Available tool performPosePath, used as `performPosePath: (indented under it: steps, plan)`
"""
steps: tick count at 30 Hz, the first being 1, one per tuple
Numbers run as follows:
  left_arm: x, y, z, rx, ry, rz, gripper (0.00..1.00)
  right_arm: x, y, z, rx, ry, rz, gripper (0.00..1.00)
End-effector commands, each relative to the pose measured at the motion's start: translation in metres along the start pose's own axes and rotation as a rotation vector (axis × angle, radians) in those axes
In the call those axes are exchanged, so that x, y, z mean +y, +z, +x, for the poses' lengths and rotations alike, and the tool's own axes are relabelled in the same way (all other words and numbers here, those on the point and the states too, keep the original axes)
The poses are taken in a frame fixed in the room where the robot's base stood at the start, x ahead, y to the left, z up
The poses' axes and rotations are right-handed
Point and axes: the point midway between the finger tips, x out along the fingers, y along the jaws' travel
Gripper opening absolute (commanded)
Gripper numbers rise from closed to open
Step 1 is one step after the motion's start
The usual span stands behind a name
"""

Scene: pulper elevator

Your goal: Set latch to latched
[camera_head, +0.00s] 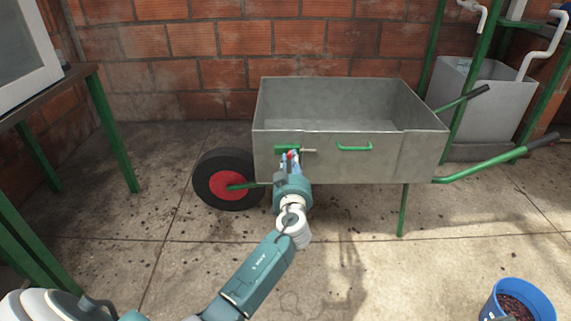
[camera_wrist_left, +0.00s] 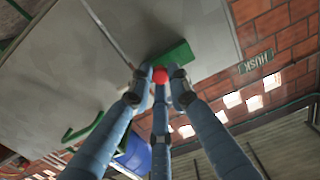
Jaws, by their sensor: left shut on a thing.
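The latch is a green block (camera_head: 284,149) with a thin metal rod (camera_head: 309,150) on the front wall of a grey metal cart. A red knob (camera_head: 290,155) sits at it. In the left wrist view the green block (camera_wrist_left: 172,57) and red knob (camera_wrist_left: 160,75) are close up, with the rod (camera_wrist_left: 108,36) running along the wall. My left gripper (camera_head: 291,160) is shut on the red knob, its fingers around it; the wrist view shows the fingertips (camera_wrist_left: 157,82) at the knob. The fingers hide part of the latch. My right gripper is in neither view.
The cart (camera_head: 400,160) has a black wheel with a red hub (camera_head: 228,185), a green handle (camera_head: 354,148) on its front and long push bars (camera_head: 485,163) at right. A blue bucket (camera_head: 540,297) stands at lower right. A green-legged table (camera_head: 112,135) is at left. The floor before the cart is mostly clear.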

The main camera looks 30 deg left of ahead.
Motion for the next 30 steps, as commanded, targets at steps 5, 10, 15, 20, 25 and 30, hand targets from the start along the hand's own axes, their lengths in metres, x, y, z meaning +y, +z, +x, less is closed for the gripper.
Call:
performPosePath:
  steps: [5,10,15,20,25,30]
  plan:
    - [0.004,-0.004,0.000,0.006,0.009,-0.002,0.29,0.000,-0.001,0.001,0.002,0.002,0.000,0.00]
    - [0.003,-0.003,0.000,0.004,0.007,-0.002,0.37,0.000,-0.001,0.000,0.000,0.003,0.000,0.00]
    - [0.002,-0.002,-0.001,0.003,0.006,-0.002,0.37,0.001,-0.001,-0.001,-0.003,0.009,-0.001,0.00]
    - [0.003,0.000,-0.015,0.001,0.006,-0.002,0.37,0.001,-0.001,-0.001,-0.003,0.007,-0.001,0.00]
    - [0.003,0.000,-0.050,0.000,0.008,-0.004,0.37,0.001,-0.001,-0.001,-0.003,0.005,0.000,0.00]
    - [0.003,0.000,-0.086,0.000,0.008,-0.004,0.37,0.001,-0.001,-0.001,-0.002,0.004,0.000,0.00]
